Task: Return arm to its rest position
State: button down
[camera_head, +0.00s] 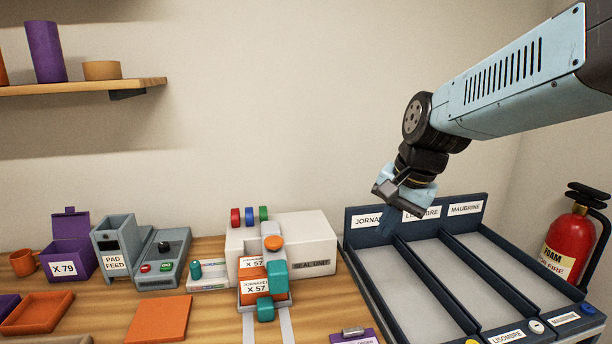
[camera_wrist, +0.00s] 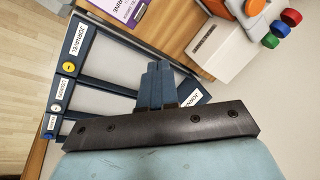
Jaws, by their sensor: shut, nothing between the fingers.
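My arm reaches in from the upper right in the head view. My gripper (camera_head: 387,226) points down over the back left part of the dark blue sorting tray (camera_head: 474,200), in front of its "JORNA..." label. In the wrist view the two dark blue fingers (camera_wrist: 156,72) are together with nothing between them. The tray also shows below and beyond the fingers in the wrist view (camera_wrist: 98,87). The gripper appears above the tray; whether it touches anything there cannot be told.
The white seal unit (camera_head: 310,243) with orange and teal parts stands left of the tray. A pad feed box (camera_head: 115,248), a purple X 79 box (camera_head: 66,252) and an orange pad (camera_head: 158,318) are further left. A fire extinguisher (camera_head: 570,242) is at right.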

jog(key=s+d+r+n+t+h, duration=0.2)
jog(key=s+d+r+n, duration=0.1)
jog(key=s+d+n, duration=0.3)
jog(key=shift+s+d+t, duration=0.3)
jog(key=shift+s+d, duration=0.85)
jog(key=shift+s, duration=0.65)
